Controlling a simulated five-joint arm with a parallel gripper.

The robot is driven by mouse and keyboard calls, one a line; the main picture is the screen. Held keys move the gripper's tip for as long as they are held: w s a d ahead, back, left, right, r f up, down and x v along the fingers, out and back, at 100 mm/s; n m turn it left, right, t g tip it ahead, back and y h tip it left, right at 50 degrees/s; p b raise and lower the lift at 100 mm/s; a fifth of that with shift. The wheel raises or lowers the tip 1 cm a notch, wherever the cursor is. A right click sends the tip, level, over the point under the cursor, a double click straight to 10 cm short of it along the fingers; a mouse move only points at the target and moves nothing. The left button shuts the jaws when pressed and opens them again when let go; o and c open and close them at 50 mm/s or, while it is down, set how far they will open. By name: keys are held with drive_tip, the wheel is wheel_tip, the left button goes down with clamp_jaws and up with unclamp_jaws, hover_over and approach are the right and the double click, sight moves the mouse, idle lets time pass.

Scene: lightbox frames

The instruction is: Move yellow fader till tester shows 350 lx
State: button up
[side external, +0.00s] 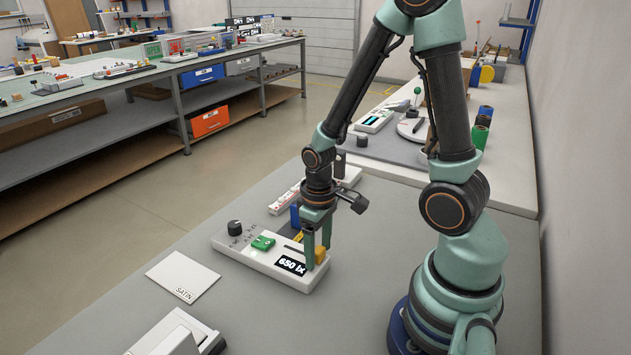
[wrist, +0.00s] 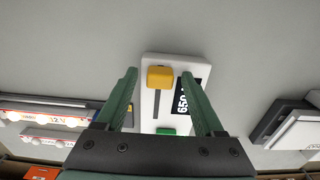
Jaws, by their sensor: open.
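The tester is a white box (side external: 238,251) on the grey table, and its black display (side external: 291,262) reads 650 lx. The display also shows in the wrist view (wrist: 186,95), partly hidden by a finger. The yellow fader (side external: 320,255) is at the right end of the box in the side view. In the wrist view the yellow fader (wrist: 160,77) sits at the far end of its dark slot (wrist: 157,104). My gripper (side external: 318,251) is open, with its fingers down at the fader. In the wrist view my gripper (wrist: 163,84) has one finger on each side of the fader, apart from it.
The box also carries a green switch (side external: 263,243) and a black knob (side external: 235,227). A white card marked SATIN (side external: 183,278) lies to the left, and a white device (side external: 178,335) stands at the front. A white strip with red marks (side external: 284,202) lies behind the box.

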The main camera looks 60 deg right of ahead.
clamp_jaws()
idle(1.4)
